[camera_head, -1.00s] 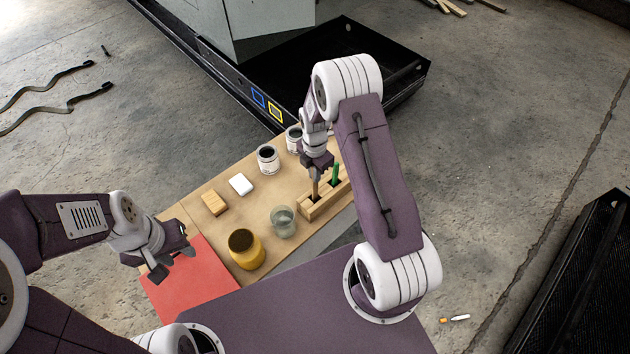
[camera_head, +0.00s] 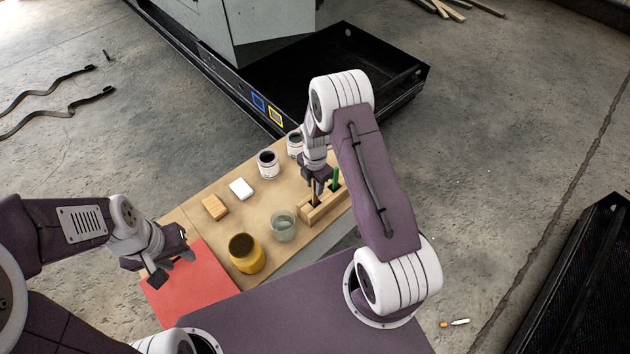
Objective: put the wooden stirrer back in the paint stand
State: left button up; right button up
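The wooden paint stand (camera_head: 325,211) is a slotted block near the right front edge of the tan table. The wooden stirrer (camera_head: 313,196) is a thin brown stick at the stand's left opening; its lower end is hidden by the stand. My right gripper (camera_head: 318,186) is right above that opening, pointing down and appearing shut on the stirrer's upper part. A green-handled tool (camera_head: 336,178) stands in the stand's right part, close beside the gripper. My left gripper (camera_head: 172,268) is open and empty above the red mat (camera_head: 205,285).
A yellow pot (camera_head: 246,255) and a glass jar (camera_head: 283,228) stand left of the stand. Two paint cans (camera_head: 267,165) (camera_head: 294,146), a white block (camera_head: 241,189) and a wooden block (camera_head: 215,208) are farther back. The table (camera_head: 232,221) is clear between them.

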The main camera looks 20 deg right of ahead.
notch_tip(320, 180, up, 12)
jog(key=shift+r+b, duration=0.1)
jog(key=shift+b, duration=1.1)
jog(key=s+a+r+m, duration=0.2)
jog(key=s+m, duration=0.6)
jog(key=m, duration=0.3)
jog(key=s+a+r+m+t, duration=0.1)
jog(key=s+a+r+m, duration=0.1)
jog(key=s+m, duration=0.6)
jog(key=m, duration=0.3)
jog(key=shift+s, duration=0.2)
